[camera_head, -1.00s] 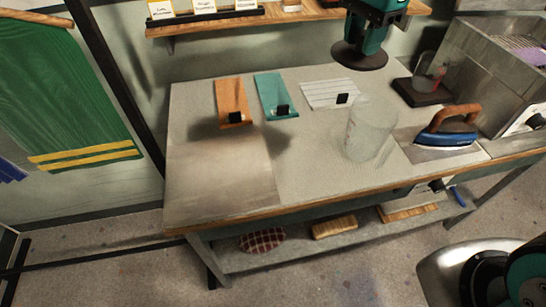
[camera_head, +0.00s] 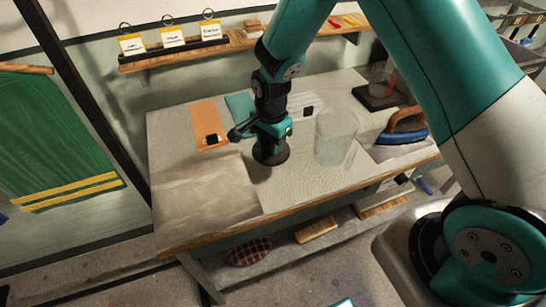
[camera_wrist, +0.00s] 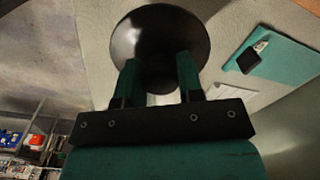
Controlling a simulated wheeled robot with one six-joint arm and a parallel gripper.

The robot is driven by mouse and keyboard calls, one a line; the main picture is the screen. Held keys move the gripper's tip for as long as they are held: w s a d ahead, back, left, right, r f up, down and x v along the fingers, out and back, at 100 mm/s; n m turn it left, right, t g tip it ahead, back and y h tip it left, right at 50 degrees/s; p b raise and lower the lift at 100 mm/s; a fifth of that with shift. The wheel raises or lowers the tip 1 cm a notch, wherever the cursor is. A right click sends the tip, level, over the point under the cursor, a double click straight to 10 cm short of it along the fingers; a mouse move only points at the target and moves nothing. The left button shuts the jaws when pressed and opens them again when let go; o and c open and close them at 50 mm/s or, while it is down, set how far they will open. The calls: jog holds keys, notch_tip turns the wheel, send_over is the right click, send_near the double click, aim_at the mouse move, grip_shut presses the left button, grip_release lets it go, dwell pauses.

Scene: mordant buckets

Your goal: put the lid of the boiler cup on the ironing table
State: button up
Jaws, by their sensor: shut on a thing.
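The dark round lid (camera_head: 270,156) is in my gripper (camera_head: 271,138), low over the pale ironing table (camera_head: 290,185), between the brownish cloth area and a clear cup. I cannot tell whether its underside touches the table. In the wrist view, the lid (camera_wrist: 125,42) shows as a shiny dark disc with the two fingers of my gripper (camera_wrist: 160,72) shut at its middle. A large clear cup (camera_head: 336,140) stands upright on the table, right of the lid and apart from it. Which cup is the boiler cup I cannot tell.
An iron (camera_head: 403,128) rests on the table's right side. A smaller clear cup (camera_head: 382,78) stands on a dark base behind it. Orange (camera_head: 209,122) and teal (camera_head: 240,105) cards with black clips lie at the back.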

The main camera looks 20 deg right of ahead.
notch_tip(320, 180, down, 8)
jog(key=shift+f+p, duration=0.1)
jog(key=shift+p, duration=0.75)
jog(key=o, duration=0.9)
jog(key=shift+f, duration=0.1)
